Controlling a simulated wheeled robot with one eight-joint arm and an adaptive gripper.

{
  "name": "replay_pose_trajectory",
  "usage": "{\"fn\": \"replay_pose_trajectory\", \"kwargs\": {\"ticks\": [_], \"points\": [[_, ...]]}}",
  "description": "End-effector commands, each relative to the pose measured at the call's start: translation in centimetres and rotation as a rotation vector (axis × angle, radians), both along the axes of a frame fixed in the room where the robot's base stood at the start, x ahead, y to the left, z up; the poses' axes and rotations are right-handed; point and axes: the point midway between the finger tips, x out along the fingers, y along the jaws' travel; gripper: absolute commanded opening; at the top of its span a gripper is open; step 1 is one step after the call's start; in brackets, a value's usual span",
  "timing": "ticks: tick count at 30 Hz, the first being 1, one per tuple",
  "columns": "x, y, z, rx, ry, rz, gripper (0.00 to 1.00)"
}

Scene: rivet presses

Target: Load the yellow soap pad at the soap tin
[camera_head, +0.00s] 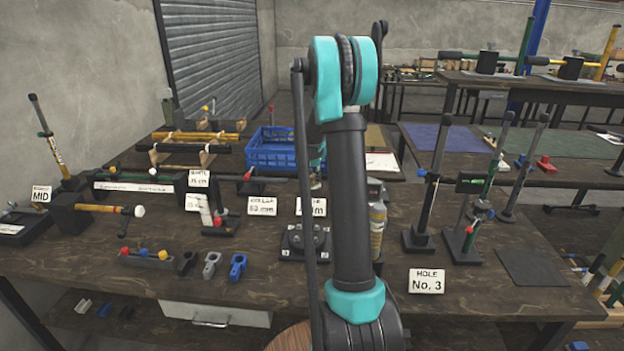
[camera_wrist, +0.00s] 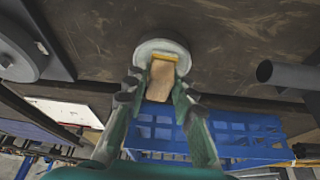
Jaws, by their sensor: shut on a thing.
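In the wrist view, my gripper (camera_wrist: 160,90) is shut on a tan block with a yellow strip (camera_wrist: 164,56) at its far end, probably the yellow soap pad. The pad's end lies over a round grey dish (camera_wrist: 150,46), probably the soap tin, on the dark brown bench. I cannot tell whether the pad touches the dish. In the head view my own arm covers the middle of the bench and hides the pad, the dish and most of my gripper.
A blue crate (camera_head: 272,150) stands at the bench's back; it also shows in the wrist view (camera_wrist: 232,135). A grey tube (camera_wrist: 285,74) is right of the dish. Lever presses (camera_head: 420,220) stand on the right. A sign (camera_head: 427,281) is near the front.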

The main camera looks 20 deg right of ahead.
Motion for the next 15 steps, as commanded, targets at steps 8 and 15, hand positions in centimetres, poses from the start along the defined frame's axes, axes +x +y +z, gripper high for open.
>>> {"fn": "replay_pose_trajectory", "kwargs": {"ticks": [8, 15], "points": [[-0.1, 0.0, -0.1, 0.002, 0.003, 0.0, 0.02], [-0.1, 0.0, 0.9, 0.001, 0.002, 0.0, 0.02]]}}
